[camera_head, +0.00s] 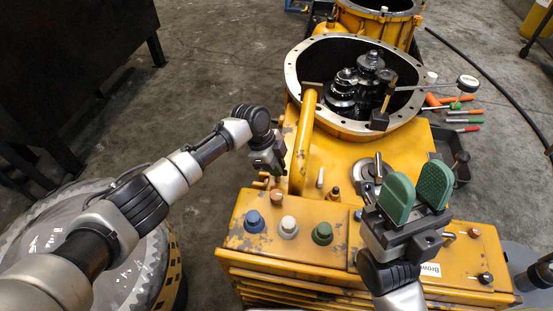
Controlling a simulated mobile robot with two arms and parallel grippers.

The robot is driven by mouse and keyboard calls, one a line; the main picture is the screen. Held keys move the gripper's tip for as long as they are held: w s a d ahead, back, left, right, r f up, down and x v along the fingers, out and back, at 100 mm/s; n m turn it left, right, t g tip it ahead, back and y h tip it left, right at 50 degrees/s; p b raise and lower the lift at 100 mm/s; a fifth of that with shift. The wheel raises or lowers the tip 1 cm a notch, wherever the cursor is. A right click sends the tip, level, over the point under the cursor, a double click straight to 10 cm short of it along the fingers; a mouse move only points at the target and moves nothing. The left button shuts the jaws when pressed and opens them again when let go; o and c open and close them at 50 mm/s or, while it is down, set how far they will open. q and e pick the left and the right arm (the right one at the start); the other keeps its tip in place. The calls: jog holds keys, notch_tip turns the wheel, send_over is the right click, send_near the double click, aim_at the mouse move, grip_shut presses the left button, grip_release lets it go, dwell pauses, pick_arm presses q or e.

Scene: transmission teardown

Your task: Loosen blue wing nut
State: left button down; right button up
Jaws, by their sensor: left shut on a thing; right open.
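I cannot clearly make out a blue wing nut in this view. A round blue knob (254,221) stands on the yellow control box at the left of a row. My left gripper (268,178) points down beside the yellow transmission housing, behind and above the blue knob and apart from it. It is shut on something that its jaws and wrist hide. My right gripper (417,191) points up and away over the right part of the box, with its two green-padded fingers spread and nothing between them.
A white knob (288,227) and a green knob (322,233) stand right of the blue one. A curved yellow pipe (303,145) rises right of my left gripper. The open housing (355,127) shows dark gears. Tools (464,121) lie at the right.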

pick_arm(q)
jog(key=shift+r+n+p, duration=0.1)
jog(key=shift+n+p, duration=0.5)
jog(key=shift+p, duration=0.15)
jog(key=shift+n+t, duration=0.3)
jog(key=shift+t, duration=0.1)
pick_arm(e)
jog(key=w+a+f+g+h, duration=0.1)
jog(key=w+f+g, duration=0.2)
jog(key=w+g, duration=0.4)
jog(key=shift+w+n+h, duration=0.2)
jog(key=shift+n+h, duration=0.1)
jog(key=shift+h, duration=0.1)
jog(key=shift+a, duration=0.1)
pick_arm(q)
jog(key=c, duration=1.1)
grip_release()
jog(key=shift+c, duration=0.2)
